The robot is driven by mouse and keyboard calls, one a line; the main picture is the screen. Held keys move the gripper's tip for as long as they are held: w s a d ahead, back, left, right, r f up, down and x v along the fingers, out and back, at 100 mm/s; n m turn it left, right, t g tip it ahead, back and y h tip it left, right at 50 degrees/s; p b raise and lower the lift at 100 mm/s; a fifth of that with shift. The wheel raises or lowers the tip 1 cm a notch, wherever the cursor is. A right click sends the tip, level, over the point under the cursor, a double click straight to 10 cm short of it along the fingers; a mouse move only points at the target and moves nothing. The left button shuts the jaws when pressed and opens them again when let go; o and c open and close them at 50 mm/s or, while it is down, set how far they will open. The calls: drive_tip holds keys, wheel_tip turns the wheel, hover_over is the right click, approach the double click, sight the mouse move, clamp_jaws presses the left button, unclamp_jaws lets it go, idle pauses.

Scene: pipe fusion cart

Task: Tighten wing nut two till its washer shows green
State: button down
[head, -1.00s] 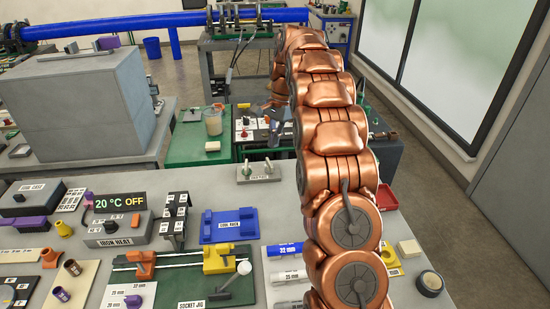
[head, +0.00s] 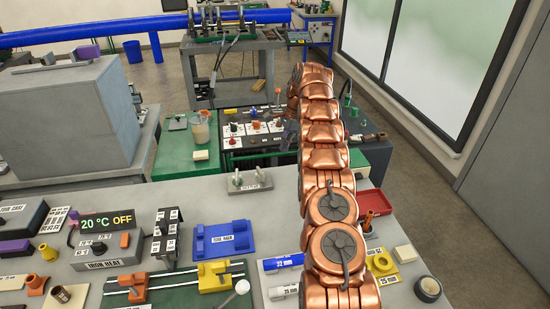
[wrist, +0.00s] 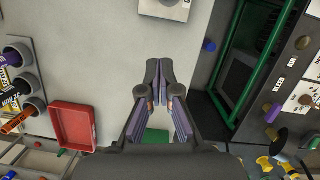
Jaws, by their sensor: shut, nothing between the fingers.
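My gripper (wrist: 161,82) is shut and empty, its fingertips together over a bare grey surface in the wrist view. In the head view the gripper (head: 290,135) is a small dark shape left of my copper arm, near the control panel, and partly hidden. The blue pipe (head: 110,25) runs through the black clamps of the fusion machine (head: 225,22) at the back. I cannot make out wing nut two or its washer, nor any washer colour, in either view.
A red tray (wrist: 80,126) lies left of my gripper in the wrist view. A green tube frame (wrist: 262,60) and a labelled panel (wrist: 300,90) stand at right.

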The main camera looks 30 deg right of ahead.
sight(261, 175)
drive_tip(key=b+x, duration=0.2)
drive_tip(key=x, duration=0.8)
drive_tip(key=shift+s+f, duration=0.15)
drive_tip(key=a, duration=0.3)
drive_tip(key=shift+w+r, duration=0.3)
drive_tip(key=shift+w+a, duration=0.15)
drive_tip(key=shift+a, duration=0.4)
drive_tip(key=shift+a, duration=0.1)
